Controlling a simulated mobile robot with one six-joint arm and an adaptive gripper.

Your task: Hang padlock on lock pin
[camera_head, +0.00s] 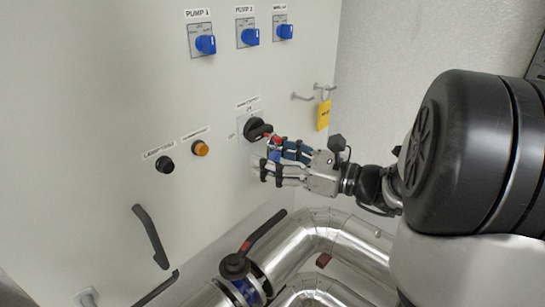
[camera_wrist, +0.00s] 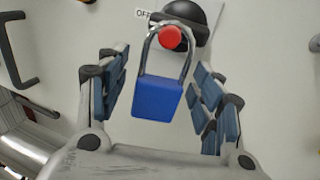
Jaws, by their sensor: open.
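The blue padlock (camera_wrist: 157,97) has a silver shackle looped around the red-tipped lock pin (camera_wrist: 170,37) in the wrist view, with its body hanging below, slightly tilted. The pin is in front of a black rotary handle (camera_wrist: 200,15). The handle (camera_head: 257,130) and red pin (camera_head: 277,141) also show in the head view, with the padlock (camera_head: 276,155) small and partly hidden by the fingers. My gripper (camera_wrist: 160,65) is open, its blue-padded fingers on either side of the padlock with visible gaps. It also shows at the panel in the head view (camera_head: 267,158).
The panel (camera_head: 100,90) carries blue switches (camera_head: 248,37), an orange button (camera_head: 200,148) and a black button (camera_head: 165,164). A yellow tag (camera_head: 323,115) hangs on hooks to the right. A black-handled valve (camera_head: 235,265) and silver pipes (camera_head: 310,230) lie below my gripper.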

